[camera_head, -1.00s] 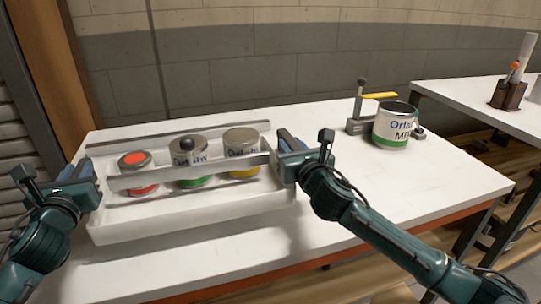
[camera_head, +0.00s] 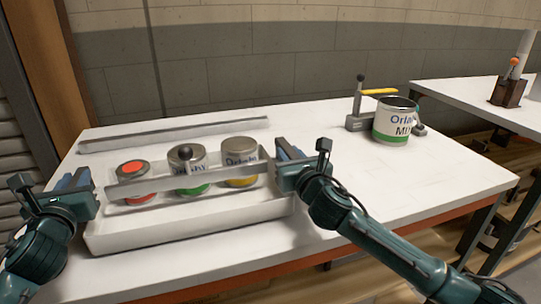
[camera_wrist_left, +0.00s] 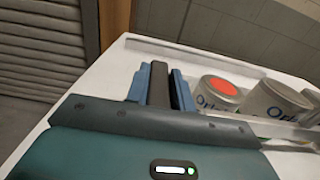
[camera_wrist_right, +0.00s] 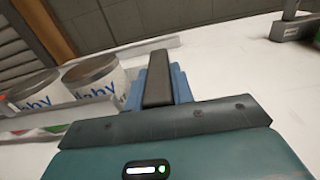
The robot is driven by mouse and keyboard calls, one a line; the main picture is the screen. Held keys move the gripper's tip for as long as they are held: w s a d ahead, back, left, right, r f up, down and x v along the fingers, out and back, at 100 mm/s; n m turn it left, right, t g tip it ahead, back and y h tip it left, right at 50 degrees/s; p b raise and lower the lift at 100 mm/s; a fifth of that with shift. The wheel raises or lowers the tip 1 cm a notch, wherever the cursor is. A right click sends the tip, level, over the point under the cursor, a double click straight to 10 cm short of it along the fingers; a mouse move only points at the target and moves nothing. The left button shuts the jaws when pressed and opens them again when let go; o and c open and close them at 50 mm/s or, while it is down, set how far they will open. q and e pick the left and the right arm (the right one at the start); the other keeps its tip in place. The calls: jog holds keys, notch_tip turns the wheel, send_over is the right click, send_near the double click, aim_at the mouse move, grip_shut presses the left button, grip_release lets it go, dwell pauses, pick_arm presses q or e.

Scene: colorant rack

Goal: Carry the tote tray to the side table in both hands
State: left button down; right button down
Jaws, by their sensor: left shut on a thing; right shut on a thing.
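The white tote tray (camera_head: 190,231) is at the left part of the main white table, with a grey bar (camera_head: 150,186) across it. My left gripper (camera_head: 78,182) is shut on the tray's left end. My right gripper (camera_head: 284,160) is shut on its right end. I cannot tell whether the tray's base is clear of the table. The side table (camera_head: 455,95) stands at the far right.
A grey rail (camera_head: 175,134) lies on the table behind the tray. The main table's right front is bare.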

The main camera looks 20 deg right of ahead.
pick_arm(q)
jog(key=c, duration=1.7)
grip_release()
jog(key=shift+f, duration=0.3)
pick_arm(e)
jog(key=c, duration=1.7)
grip_release()
jog(key=shift+f, duration=0.3)
pick_arm(q)
jog(key=shift+o, duration=0.9)
jog(key=shift+r, duration=0.15)
pick_arm(e)
jog(key=shift+o, duration=0.9)
jog(key=shift+r, duration=0.15)
pick_arm(q)
jog(key=o, duration=0.3)
pick_arm(e)
jog(key=o, duration=0.3)
pick_arm(q)
jog(key=s, duration=1.2)
jog(key=shift+d, duration=0.15)
pick_arm(e)
jog(key=shift+s, duration=0.1)
jog(key=s, duration=1.2)
jog(key=shift+d, duration=0.2)
